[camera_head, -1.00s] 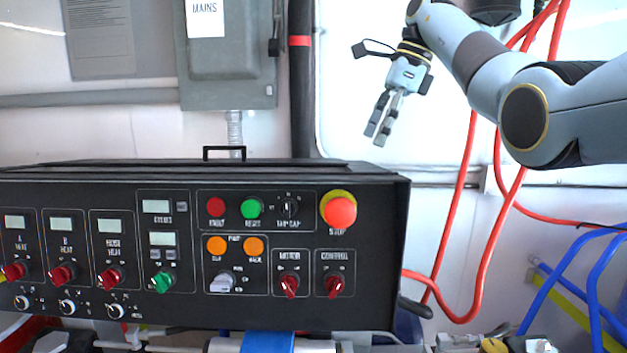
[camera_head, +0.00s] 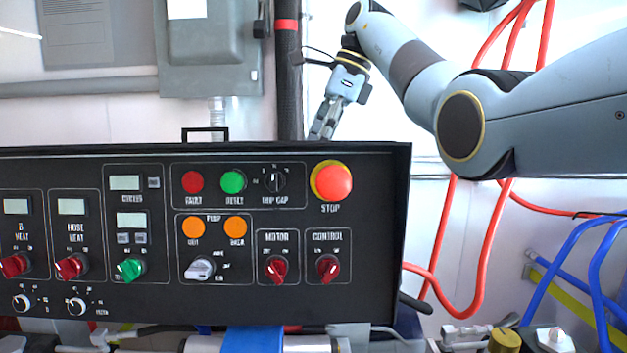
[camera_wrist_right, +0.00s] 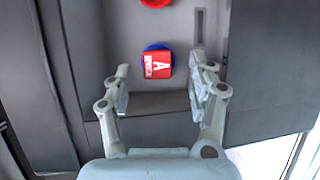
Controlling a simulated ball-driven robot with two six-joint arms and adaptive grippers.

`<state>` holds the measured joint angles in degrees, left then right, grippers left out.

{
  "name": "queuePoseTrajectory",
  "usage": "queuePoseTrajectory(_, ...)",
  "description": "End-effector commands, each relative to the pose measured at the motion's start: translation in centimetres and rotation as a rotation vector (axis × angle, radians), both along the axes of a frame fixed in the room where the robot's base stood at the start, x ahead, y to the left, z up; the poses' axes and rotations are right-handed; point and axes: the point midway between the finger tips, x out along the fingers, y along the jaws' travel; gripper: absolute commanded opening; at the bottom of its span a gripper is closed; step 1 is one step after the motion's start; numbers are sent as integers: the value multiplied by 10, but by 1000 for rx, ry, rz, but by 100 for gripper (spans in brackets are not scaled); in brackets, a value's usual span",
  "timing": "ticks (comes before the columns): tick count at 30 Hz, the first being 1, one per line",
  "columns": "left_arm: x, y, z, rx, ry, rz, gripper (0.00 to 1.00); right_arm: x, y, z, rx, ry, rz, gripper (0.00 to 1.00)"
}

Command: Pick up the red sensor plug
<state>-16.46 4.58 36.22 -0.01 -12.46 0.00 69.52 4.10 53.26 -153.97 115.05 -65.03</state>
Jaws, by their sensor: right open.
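In the right wrist view a red block-shaped part marked with a white "A" (camera_wrist_right: 158,65) sits against a round blue piece (camera_wrist_right: 152,46); it may be the red sensor plug, but I cannot tell for sure. My right gripper (camera_wrist_right: 160,90) is open and empty, with its two fingers on either side below the red part and apart from it. In the head view my right gripper (camera_head: 322,124) points down at the top edge of the control panel, which hides its fingertips. The red part does not show in the head view. My left gripper is out of view.
The black control panel (camera_head: 90,170) with knobs and a red stop button (camera_head: 333,182) fills the lower left. A handle (camera_head: 204,131) rises from its top. Red hoses (camera_head: 481,260) hang at right. Another red piece (camera_wrist_right: 156,2) shows at the wrist view's top edge.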

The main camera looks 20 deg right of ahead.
Motion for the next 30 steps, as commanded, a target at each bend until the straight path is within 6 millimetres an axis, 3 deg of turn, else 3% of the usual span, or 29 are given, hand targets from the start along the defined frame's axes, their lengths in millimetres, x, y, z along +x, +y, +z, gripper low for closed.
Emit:
queuePoseTrajectory(6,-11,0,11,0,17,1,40,-1,12,-27,-1,4,1,58)
queuePoseTrajectory(14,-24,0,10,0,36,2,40,0,13,-32,-1,2,-1,58)
queuePoseTrajectory(27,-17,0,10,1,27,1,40,0,13,-32,-1,2,-1,1)
queuePoseTrajectory(30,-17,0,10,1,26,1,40,0,13,-31,-1,2,-1,0)
